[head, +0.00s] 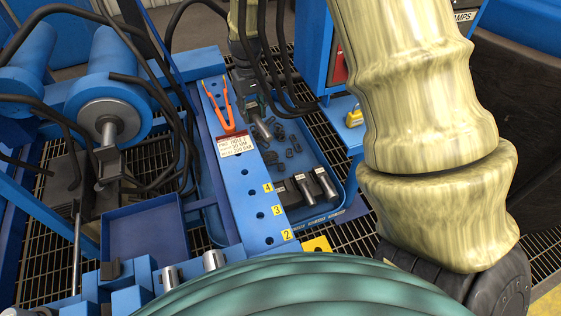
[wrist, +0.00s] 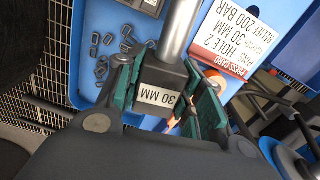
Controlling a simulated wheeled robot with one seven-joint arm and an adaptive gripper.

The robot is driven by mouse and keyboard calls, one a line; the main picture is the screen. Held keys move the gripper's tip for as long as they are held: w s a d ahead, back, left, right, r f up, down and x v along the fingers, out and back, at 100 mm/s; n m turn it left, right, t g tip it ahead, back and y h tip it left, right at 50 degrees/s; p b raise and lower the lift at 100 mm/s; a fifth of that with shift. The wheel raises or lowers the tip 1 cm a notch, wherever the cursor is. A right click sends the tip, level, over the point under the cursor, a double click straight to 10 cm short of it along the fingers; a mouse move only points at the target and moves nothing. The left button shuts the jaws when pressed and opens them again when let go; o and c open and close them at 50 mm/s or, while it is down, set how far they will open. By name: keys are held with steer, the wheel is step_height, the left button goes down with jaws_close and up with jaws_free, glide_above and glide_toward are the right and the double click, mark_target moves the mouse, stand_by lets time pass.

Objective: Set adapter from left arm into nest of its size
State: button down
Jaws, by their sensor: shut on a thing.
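My gripper (head: 255,104) is shut on the adapter in the upper middle of the head view, above the far part of the blue tray. In the wrist view, my gripper's teal fingers (wrist: 163,92) clamp both sides of the adapter's dark block (wrist: 160,76). The block carries a "30 MM" label, and its silver stem (wrist: 181,25) points up the picture. The stem also shows in the head view (head: 262,129). Labels along that edge are too small to read. Their nests are mostly hidden.
The blue tray (head: 347,196) also holds loose dark links (head: 280,132). Left of it runs a blue beam (head: 250,205) with holes numbered 2 to 4, a press card (head: 236,144) reading 30 MM, and an orange forked piece (head: 227,105). Black hoses (head: 283,60) hang close to my gripper.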

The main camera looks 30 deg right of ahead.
steer(key=shift+s+d+f+b, duration=0.15)
steer(key=shift+d+f, duration=0.2)
steer(key=shift+d, duration=0.25)
steer(key=shift+d+f+b, duration=0.15)
steer(key=shift+d+f, duration=0.15)
steer(key=shift+d, duration=0.3)
steer(key=s+d+f+b, duration=0.1)
steer(key=s+f+b, duration=0.3)
steer(key=f, duration=0.9)
steer(key=s+d+f+m+b, duration=0.1)
steer(key=s+f+b, duration=0.3)
steer(key=f+b, duration=0.6)
step_height(320, 180, down, 3)
steer(key=shift+f+b, duration=0.1)
steer(key=shift+b, duration=0.25)
steer(key=shift+s+f, duration=0.1)
steer(key=shift+f+b, duration=1.85)
steer(key=shift+b, duration=0.6)
steer(key=shift+f, duration=0.95)
steer(key=shift+p, duration=1.15)
